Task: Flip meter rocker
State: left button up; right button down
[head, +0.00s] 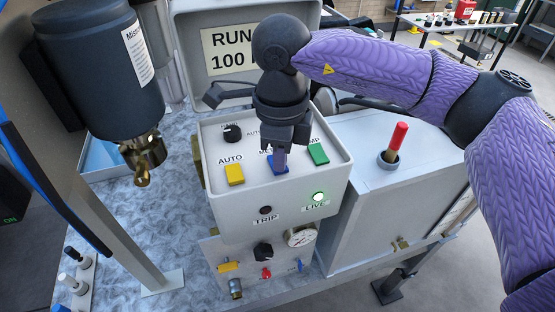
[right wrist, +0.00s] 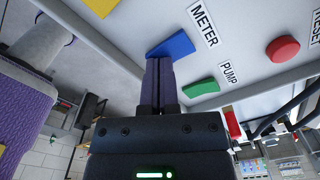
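The blue meter rocker (head: 279,167) sits on the top panel of the grey control box (head: 225,205), between the yellow AUTO rocker (head: 234,175) and the green PUMP rocker (head: 318,154). My right gripper (head: 279,160) points down at the blue rocker, its fingers together and its tips at or just over it. In the right wrist view the shut fingers (right wrist: 158,62) reach the edge of the blue rocker (right wrist: 172,46), beside the METER label. Whether they touch cannot be told. The fingers partly hide the rocker and its label. My left gripper is not seen.
A raised lid with a RUN sign (head: 230,45) stands behind. A red-handled lever (head: 398,137) is at right, a dark cylinder (head: 95,60) at left.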

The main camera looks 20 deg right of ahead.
jog(key=shift+f, duration=0.15)
notch_tip(320, 180, up, 7)
jog(key=p, duration=0.4)
dwell(0.4)
